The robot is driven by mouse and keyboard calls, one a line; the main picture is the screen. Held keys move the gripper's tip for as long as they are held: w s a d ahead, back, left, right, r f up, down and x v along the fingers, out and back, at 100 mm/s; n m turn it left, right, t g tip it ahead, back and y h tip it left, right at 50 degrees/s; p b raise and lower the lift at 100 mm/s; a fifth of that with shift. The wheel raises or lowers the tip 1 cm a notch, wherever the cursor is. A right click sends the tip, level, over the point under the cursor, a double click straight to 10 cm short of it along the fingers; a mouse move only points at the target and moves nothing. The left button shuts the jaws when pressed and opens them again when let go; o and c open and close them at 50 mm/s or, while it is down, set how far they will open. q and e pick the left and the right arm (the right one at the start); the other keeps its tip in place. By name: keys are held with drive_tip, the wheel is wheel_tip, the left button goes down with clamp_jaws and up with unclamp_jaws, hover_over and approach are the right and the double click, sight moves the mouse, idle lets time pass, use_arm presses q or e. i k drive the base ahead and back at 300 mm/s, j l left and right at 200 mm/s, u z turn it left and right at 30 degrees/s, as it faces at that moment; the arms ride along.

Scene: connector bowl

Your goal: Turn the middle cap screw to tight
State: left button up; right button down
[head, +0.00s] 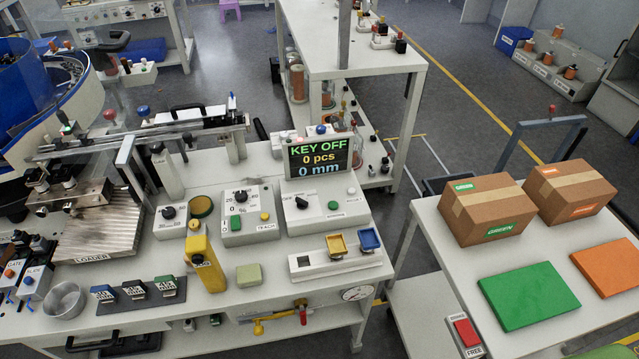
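No cap screw can be made out for certain at this distance. Metal tooling with dark blocks (62,172) sits at the back of the ribbed plate marked LOADER (95,228), at the left of the bench. A long rail (185,130) runs right from it, and a blue bowl feeder (25,85) stands behind at the far left. Any screws on these parts are too small to tell. Neither of my grippers is in view.
A display (319,156) reads KEY OFF, 0 pcs, 0 mm. Control boxes with knobs, a yellow tool (204,262), small labelled blocks (135,290) and a metal bowl (65,300) crowd the bench (240,303). Cartons (495,208) stand on the right table; floor lies between.

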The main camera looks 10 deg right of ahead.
sight(68, 208)
drive_tip(key=j+u, duration=0.1)
drive_tip(key=u, duration=0.25)
drive_tip(key=j+u, duration=0.1)
drive_tip(key=u, duration=0.25)
drive_tip(key=k+j+u, duration=0.1)
drive_tip(key=u, duration=0.25)
drive_tip(key=i+j+z, duration=0.1)
drive_tip(key=z, duration=1)
drive_tip(key=j+z, duration=0.25)
drive_tip(key=j, duration=0.2)
drive_tip(key=j+z, duration=0.25)
drive_tip(key=j, duration=0.2)
drive_tip(key=j+z, duration=0.25)
drive_tip(key=j, duration=0.15)
drive_tip(key=k+j+z, duration=0.1)
drive_tip(key=j+z, duration=0.2)
drive_tip(key=j, duration=0.15)
drive_tip(key=k+j+z, duration=0.25)
drive_tip(key=j, duration=0.15)
drive_tip(key=j+z, duration=0.25)
drive_tip(key=j, duration=0.15)
drive_tip(key=k, duration=0.05)
